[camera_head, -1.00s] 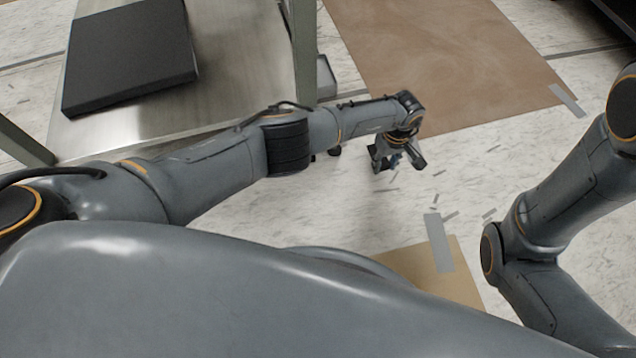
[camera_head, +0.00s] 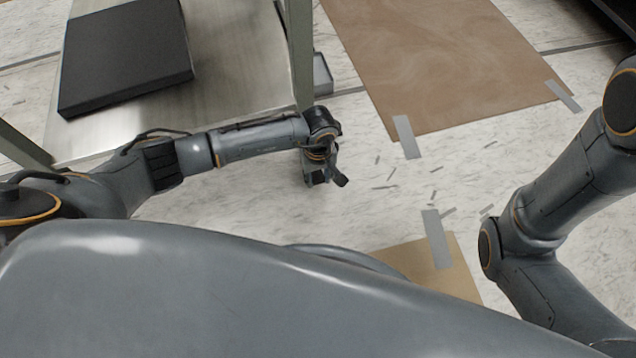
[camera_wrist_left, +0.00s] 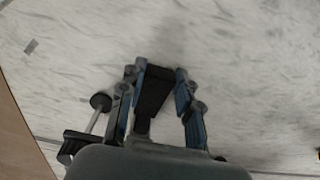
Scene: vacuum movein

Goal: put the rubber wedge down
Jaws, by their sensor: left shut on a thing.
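My left gripper (camera_head: 328,182) hangs low over the pale floor, just in front of the steel table's right leg in the head view. In the left wrist view, my left gripper (camera_wrist_left: 161,70) is shut on the rubber wedge (camera_wrist_left: 153,90), a black tapered block between its blue-grey fingers. In the head view the wedge is too small and dark to tell from the fingers. Only pale floor shows beyond the fingertips in the wrist view; the height above it is unclear. My right arm shows at the right edge, but its gripper is outside the view.
A steel table (camera_head: 240,60) with a black slab (camera_head: 125,52) stands at upper left. Brown floor sheeting (camera_head: 440,60) with grey tape lies at upper right. A tan sheet (camera_head: 452,275) lies nearer. Several small grey strips litter the pale floor (camera_head: 390,205) between. A dark object (camera_head: 612,14) is at the top right.

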